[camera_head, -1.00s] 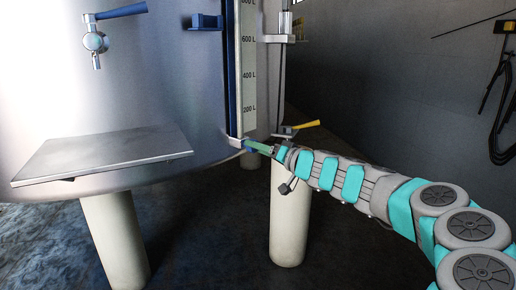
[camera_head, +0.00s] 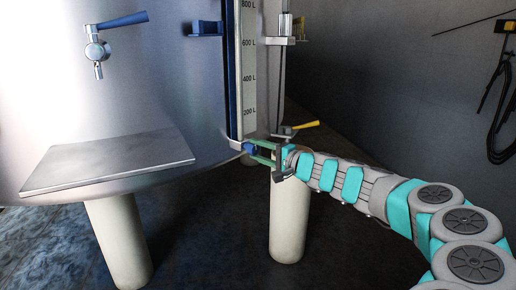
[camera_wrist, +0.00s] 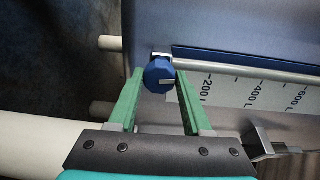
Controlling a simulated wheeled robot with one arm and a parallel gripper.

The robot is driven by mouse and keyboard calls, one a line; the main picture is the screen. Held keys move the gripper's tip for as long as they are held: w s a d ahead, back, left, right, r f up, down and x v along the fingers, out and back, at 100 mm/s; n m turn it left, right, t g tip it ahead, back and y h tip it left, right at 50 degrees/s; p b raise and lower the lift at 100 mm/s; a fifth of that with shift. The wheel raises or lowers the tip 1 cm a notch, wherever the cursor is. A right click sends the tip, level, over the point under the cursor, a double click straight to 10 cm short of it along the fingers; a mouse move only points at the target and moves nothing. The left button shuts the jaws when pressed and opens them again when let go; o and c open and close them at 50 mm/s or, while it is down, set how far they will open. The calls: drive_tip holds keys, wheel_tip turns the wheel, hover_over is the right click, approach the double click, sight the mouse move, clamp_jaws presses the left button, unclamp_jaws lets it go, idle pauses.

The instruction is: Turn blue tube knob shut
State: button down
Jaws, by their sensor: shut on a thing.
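The blue tube knob (camera_wrist: 159,76) sits at the lower end of the level tube, beside the 200 L end of the scale in the wrist view. It has a faceted rim and a pale mark that lies almost level in that view. My gripper (camera_wrist: 159,74) has its two green fingers on either side of the knob, shut on it. In the head view my gripper (camera_head: 262,152) reaches the foot of the scale from the right, and the knob (camera_head: 249,147) shows small between the fingertips.
The scale strip (camera_head: 249,80) rises along the steel tank (camera_head: 170,90). A yellow-handled valve (camera_head: 303,126) is just above and right of my gripper. A blue-handled tap (camera_head: 96,50) and a metal shelf (camera_head: 110,160) are at left. A white leg (camera_head: 289,225) stands below my arm.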

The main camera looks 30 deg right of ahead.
drive_tip(key=shift+m, duration=0.9)
drive_tip(key=shift+p, duration=0.3)
drive_tip(key=shift+c, duration=1.7)
unclamp_jaws()
drive_tip(key=shift+s, duration=0.1)
drive_tip(key=v, duration=0.7)
drive_tip(key=shift+s+d, duration=0.2)
drive_tip(key=shift+s, duration=0.05)
